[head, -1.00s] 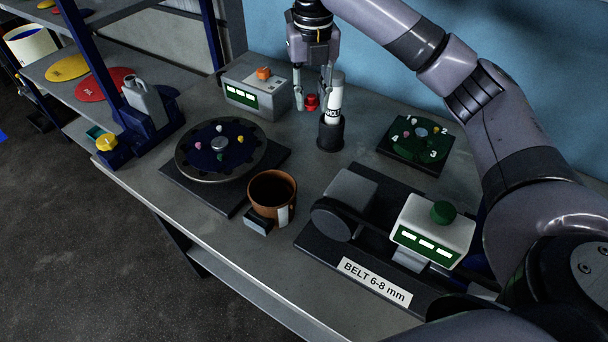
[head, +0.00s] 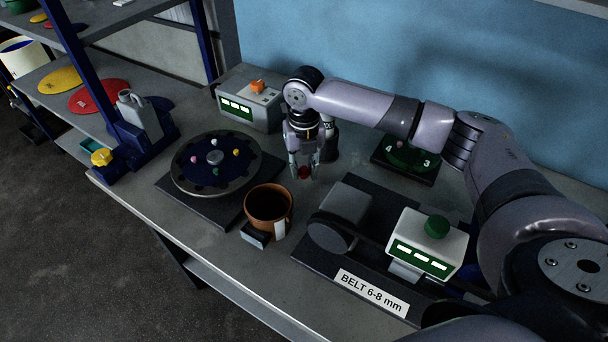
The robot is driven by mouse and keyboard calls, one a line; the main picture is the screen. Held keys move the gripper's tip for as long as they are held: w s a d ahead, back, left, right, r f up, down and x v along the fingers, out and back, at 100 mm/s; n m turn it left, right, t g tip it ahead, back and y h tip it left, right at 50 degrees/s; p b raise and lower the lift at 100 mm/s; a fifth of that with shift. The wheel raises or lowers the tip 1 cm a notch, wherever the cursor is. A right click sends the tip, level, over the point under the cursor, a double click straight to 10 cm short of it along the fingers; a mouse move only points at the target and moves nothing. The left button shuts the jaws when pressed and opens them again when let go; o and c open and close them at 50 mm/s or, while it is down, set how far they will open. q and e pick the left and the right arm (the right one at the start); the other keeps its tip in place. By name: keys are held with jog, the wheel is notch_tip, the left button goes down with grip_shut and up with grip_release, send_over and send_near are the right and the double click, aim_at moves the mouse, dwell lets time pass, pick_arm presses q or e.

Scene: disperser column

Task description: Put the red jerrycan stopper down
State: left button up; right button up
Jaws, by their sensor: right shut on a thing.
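The red stopper (head: 304,173) is small and sits between the fingertips of my right gripper (head: 304,174). The gripper points down and is shut on it, over the bench between the blue disc and the white-and-black cylinder. I cannot tell whether the stopper touches the bench top. The grey jerrycan (head: 137,114) stands upright at the left on a dark blue stand. My left gripper is not in view.
The bench (head: 185,218) holds a dark blue disc (head: 190,172), a brown pot (head: 268,205), a belt unit (head: 335,236), a grey box with an orange knob (head: 250,108) and a green disc (head: 408,157). The white-and-black cylinder (head: 332,146) is partly hidden behind my gripper.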

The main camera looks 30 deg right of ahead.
aim_at(304, 177)
jog(key=shift+f, duration=1.75)
jog(key=o, duration=0.9)
jog(key=shift+f, duration=0.1)
notch_tip(304, 177, up, 12)
jog(key=shift+r+b, duration=0.2)
jog(key=shift+b, duration=0.8)
